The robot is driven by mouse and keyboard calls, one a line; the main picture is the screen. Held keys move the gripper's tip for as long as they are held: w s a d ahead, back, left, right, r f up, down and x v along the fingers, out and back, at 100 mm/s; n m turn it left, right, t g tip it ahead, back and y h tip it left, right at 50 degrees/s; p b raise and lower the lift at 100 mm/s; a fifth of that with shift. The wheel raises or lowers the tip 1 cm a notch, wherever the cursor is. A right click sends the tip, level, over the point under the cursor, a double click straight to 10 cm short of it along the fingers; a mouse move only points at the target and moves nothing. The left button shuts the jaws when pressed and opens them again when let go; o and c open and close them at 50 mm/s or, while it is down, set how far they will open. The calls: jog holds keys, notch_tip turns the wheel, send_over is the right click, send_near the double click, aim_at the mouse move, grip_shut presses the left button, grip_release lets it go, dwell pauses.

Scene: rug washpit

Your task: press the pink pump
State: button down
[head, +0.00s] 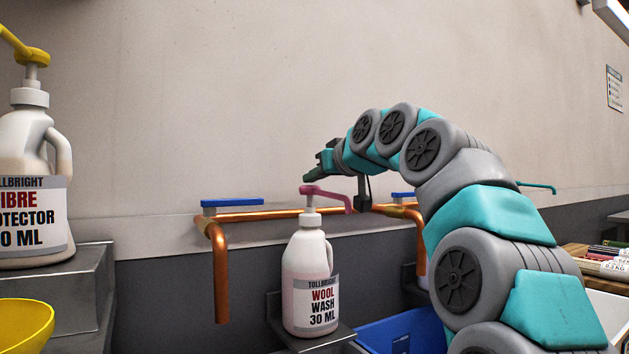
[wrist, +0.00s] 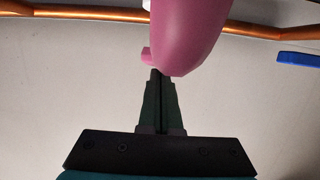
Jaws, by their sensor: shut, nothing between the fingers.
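The pink pump (head: 310,190) tops a white jug labelled "WOOL WASH 30 ML" (head: 310,295), and its spout points right. The jug stands upright on a small grey shelf. My gripper (head: 307,178) is shut and empty, with its tips just above the pump's head in the head view.
A larger "FIBRE PROTECTOR" jug (head: 28,170) with a yellow pump (head: 30,50) stands at left, above a yellow bowl (head: 22,325). Copper pipes (head: 265,215) with blue handles (head: 232,202) run behind the pump. A blue bin (head: 405,333) sits at lower right.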

jog(key=shift+s+d+r, duration=0.2)
jog(key=shift+s+r, duration=0.05)
jog(key=shift+r, duration=0.45)
jog(key=b+v, duration=0.1)
jog(key=v, duration=0.8)
jog(key=shift+s+d, duration=0.15)
jog(key=shift+s, duration=0.05)
dwell(1.4)
